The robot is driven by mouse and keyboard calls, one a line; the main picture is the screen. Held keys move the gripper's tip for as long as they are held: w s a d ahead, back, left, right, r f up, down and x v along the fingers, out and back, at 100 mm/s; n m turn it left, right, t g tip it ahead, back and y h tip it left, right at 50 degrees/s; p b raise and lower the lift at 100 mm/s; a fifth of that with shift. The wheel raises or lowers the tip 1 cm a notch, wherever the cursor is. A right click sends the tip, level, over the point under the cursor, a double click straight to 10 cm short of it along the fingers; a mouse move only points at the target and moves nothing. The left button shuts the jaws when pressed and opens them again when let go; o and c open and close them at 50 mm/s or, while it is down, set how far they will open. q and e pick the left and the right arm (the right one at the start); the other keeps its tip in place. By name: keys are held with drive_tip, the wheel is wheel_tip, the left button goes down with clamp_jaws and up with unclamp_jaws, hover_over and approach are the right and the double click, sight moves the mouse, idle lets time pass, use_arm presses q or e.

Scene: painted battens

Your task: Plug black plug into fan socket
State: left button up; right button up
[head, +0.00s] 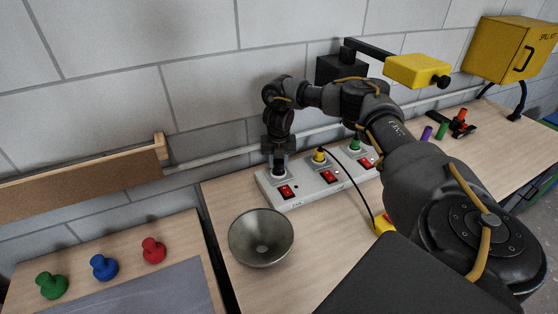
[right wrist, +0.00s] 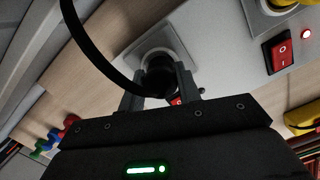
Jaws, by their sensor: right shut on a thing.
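My right gripper (head: 279,160) points down over the leftmost socket of the white power strip (head: 328,185). It is shut on the black plug (right wrist: 158,82), whose black cable (right wrist: 88,48) curves away at the upper left of the right wrist view. The plug is at the leftmost socket (right wrist: 160,47), mostly between my fingers; whether it is fully seated I cannot tell. A small label on the strip's front below this socket is too small to read surely. My left gripper is not in view.
A yellow plug (head: 319,155) and a green plug (head: 355,145) stand in the other sockets, beside red switches (head: 287,192). A metal bowl (head: 261,238) stands in front. Green, blue and red pegs (head: 153,250) stand at left. A yellow box (head: 510,50) is at far right.

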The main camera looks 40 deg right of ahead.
sight(279, 163)
idle(0.9)
drive_tip(key=shift+f, duration=0.55)
idle(0.4)
drive_tip(key=o, duration=1)
drive_tip(key=shift+r, duration=0.1)
drive_tip(key=shift+r, duration=0.4)
drive_tip(key=r, duration=0.6)
drive_tip(key=s+a+r, duration=0.1)
drive_tip(key=r, duration=0.2)
drive_tip(key=shift+r, duration=0.35)
drive_tip(key=shift+d, duration=0.1)
